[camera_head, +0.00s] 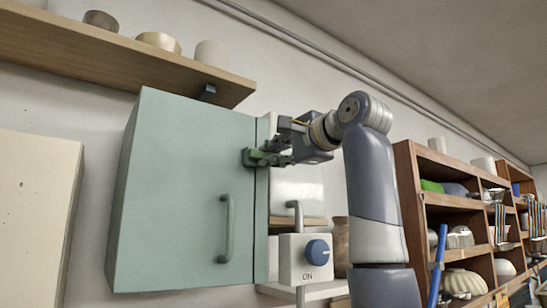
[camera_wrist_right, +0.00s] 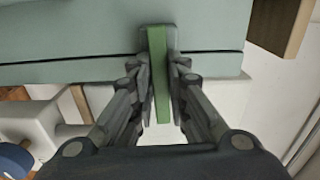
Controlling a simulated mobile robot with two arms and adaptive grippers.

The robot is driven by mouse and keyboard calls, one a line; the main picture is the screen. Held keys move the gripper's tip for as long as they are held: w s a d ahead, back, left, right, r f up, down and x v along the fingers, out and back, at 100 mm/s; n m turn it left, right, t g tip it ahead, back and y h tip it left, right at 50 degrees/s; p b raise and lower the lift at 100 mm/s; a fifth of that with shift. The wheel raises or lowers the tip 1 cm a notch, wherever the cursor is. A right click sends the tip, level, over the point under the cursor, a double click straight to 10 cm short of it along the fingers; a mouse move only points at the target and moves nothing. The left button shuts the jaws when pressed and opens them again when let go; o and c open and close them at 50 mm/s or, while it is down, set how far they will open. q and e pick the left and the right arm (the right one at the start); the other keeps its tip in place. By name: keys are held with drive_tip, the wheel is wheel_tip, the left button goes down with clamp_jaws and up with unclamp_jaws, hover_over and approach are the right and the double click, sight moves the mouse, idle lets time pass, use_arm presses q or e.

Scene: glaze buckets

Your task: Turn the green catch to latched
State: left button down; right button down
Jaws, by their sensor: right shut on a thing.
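The green catch (camera_head: 257,155) is at the right edge of the pale green cabinet door (camera_head: 180,190), above the door handle (camera_head: 227,228). My right gripper (camera_head: 268,156) reaches in from the right and is shut on the catch. In the right wrist view the catch (camera_wrist_right: 158,75) is a straight green bar between the two fingers of my right gripper (camera_wrist_right: 160,90). There the bar runs across the dark seam beside the door, and the fingers hide its sides. My left gripper is not in view.
A white switch box (camera_head: 292,268) with a blue knob (camera_head: 317,250) and the word ON stands below my right arm. A wooden shelf (camera_head: 120,60) with bowls hangs above the cabinet. A wooden rack (camera_head: 435,200) of pottery stands at the right.

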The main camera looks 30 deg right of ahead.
idle(0.6)
drive_tip(key=c, duration=1.6)
unclamp_jaws()
drive_tip(key=shift+d, duration=0.1)
drive_tip(key=shift+o, duration=0.2)
drive_tip(key=shift+s+d, duration=0.1)
drive_tip(key=shift+s, duration=0.1)
drive_tip(key=s+d, duration=0.1)
drive_tip(key=s, duration=1)
drive_tip(key=shift+s+d, duration=0.35)
